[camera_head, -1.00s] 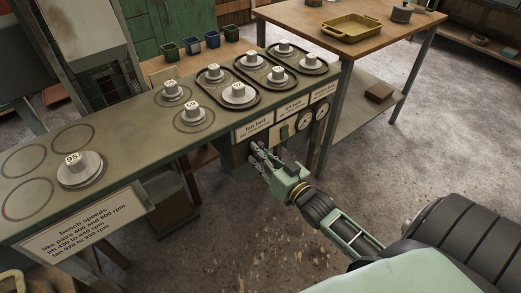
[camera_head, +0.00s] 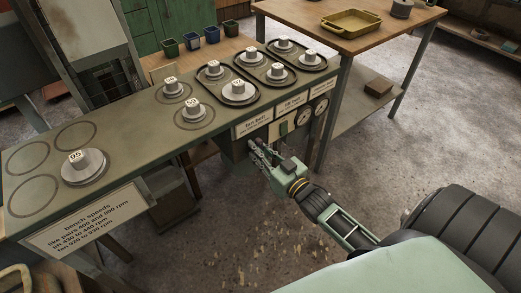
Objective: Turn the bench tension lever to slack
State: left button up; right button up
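The bench (camera_head: 125,150) runs across the left and middle, with numbered pulleys on top. My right gripper (camera_head: 256,150) is at the front of the panel, below the left label. Its fingers point toward the panel, and a gap shows between them. The tension lever cannot be made out; it may be hidden by the fingers. Whether the fingers touch anything is too small to tell. My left gripper is not in view.
A wooden table (camera_head: 375,28) with a yellow tray (camera_head: 350,25) and a pot (camera_head: 402,9) stands behind at right. Small coloured pots (camera_head: 191,43) stand behind the bench. A sign (camera_head: 85,222) hangs on the bench front.

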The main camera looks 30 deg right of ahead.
jog(key=o, duration=0.3)
jog(key=s, duration=0.8)
jog(key=s+d, duration=0.1)
jog(key=s, duration=0.3)
jog(key=shift+f, duration=0.1)
dwell(0.3)
